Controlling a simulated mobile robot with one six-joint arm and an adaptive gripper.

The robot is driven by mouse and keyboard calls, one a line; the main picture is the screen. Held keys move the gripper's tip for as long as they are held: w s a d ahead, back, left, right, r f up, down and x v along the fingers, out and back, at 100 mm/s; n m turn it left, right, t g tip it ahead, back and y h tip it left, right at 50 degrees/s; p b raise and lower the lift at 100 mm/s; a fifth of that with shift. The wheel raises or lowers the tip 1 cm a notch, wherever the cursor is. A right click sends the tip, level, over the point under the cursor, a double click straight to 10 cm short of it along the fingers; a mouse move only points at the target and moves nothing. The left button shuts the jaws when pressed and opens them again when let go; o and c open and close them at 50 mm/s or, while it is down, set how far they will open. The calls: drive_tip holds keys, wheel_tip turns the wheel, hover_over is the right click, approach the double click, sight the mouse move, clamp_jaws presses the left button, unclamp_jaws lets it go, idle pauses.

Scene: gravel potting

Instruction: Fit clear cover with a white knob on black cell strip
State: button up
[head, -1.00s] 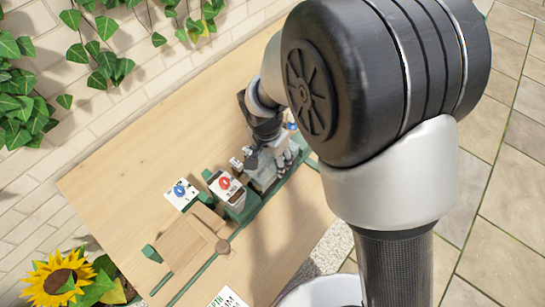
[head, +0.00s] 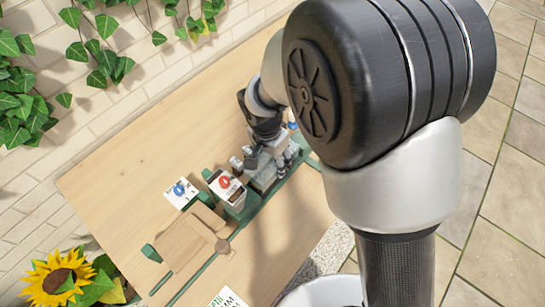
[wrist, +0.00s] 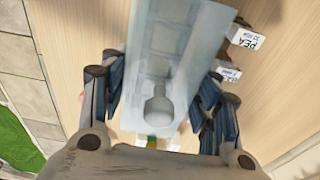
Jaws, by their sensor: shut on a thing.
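The clear cover (wrist: 180,45) is a long, translucent bluish sheet running up the wrist view between the fingers of my gripper (wrist: 160,112). Its white knob (wrist: 158,104) sits near the middle, between the fingers. My gripper is shut on the cover. Faint cell-like squares show through the cover, but I cannot tell whether they belong to it or to something below. In the head view my gripper (head: 262,160) is low over the right part of the bench. I cannot make out the black cell strip there; my gripper and arm hide that area.
A white packet with a red mark (head: 225,185) stands in a green holder left of my gripper. A card with a blue mark (head: 181,192) lies beside it. White labels (wrist: 245,38) show right of the cover. The bench's upper left is clear.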

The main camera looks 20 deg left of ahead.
drive_tip(key=shift+f, duration=0.15)
drive_tip(key=shift+f+b, duration=0.5)
drive_tip(key=shift+b, duration=0.1)
drive_tip(key=shift+f, duration=0.25)
drive_tip(key=shift+f+b, duration=0.3)
drive_tip(key=shift+b, duration=0.2)
drive_tip(key=shift+f, duration=0.1)
idle(0.5)
drive_tip(key=o, duration=1)
drive_tip(key=shift+o, duration=0.4)
